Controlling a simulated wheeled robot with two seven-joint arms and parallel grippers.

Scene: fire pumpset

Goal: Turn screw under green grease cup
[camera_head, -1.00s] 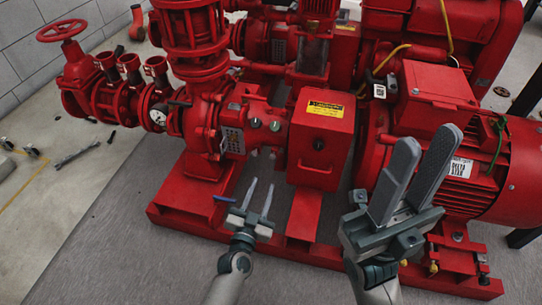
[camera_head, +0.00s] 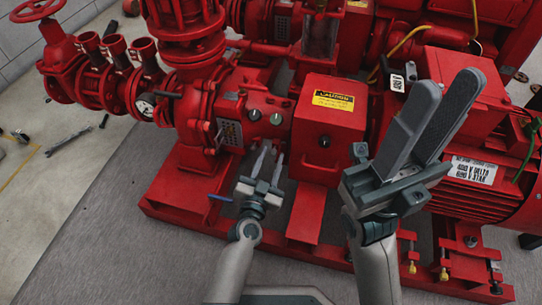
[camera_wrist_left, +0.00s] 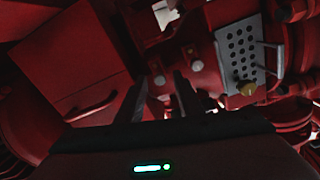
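The green grease cup (camera_head: 277,118) is a small greenish cap on the red pump's bearing housing, left of the red box. A paler cap (camera_head: 254,115) sits to its left. Two small round caps show in the left wrist view, but their colours are too dim to tell apart. I cannot make out the screw under the cup. My left gripper (camera_head: 271,155) is open and empty just below the caps, fingers pointing up at the housing; its fingers also show in the left wrist view (camera_wrist_left: 162,95). My right gripper (camera_head: 445,90) is open and empty, raised before the motor.
The red box (camera_head: 325,130) with a yellow caution label stands right of the caps. A perforated plate (camera_head: 230,134) is left of them. The red base frame (camera_head: 180,205) lies below. The motor (camera_head: 470,175) fills the right side. Grey floor (camera_head: 90,235) is free at front left.

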